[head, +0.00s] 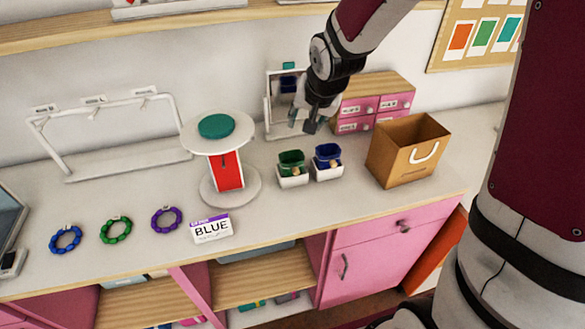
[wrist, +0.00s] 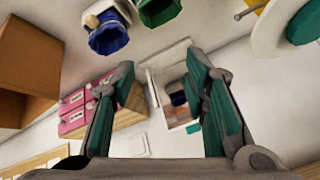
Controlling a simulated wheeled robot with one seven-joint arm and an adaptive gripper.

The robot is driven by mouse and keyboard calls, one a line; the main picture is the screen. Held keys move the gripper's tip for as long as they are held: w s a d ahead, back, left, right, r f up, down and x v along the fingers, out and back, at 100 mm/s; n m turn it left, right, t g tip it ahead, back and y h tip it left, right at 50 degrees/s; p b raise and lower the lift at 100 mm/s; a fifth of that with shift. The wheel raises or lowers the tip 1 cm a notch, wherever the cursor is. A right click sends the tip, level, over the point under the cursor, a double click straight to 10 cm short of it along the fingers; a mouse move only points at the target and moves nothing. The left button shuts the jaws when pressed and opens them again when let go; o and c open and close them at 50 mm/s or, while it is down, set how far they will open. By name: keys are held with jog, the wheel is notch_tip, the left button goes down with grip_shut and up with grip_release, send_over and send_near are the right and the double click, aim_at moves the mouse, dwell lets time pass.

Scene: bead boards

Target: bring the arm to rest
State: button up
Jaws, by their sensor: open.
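My gripper (head: 308,122) is raised above the counter, over the area behind the green and blue cups, in front of the mirror. In the wrist view my gripper (wrist: 165,85) shows two teal-padded fingers spread apart with nothing between them. My arm reaches in from the top right of the head view. The gripper touches nothing that I can see.
Below stand a green cup (head: 291,161), a blue cup (head: 327,158), a paper bag (head: 400,155) and a round white stand (head: 230,190). A mirror (head: 282,85) and pink drawers (head: 375,103) are behind. Bead rings (head: 116,229) and a BLUE card (head: 211,228) lie in front.

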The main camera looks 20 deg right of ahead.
jog(key=shift+v, duration=0.85)
jog(key=s+r+n, duration=0.3)
jog(key=s+r, duration=0.2)
jog(key=s, duration=0.7)
jog(key=s+r+n+b, duration=0.1)
jog(key=s+r, duration=0.5)
jog(key=s, duration=0.6)
jog(key=shift+s+r+n+g, duration=0.25)
jog(key=shift+s+n+g, duration=0.1)
jog(key=shift+n, duration=0.55)
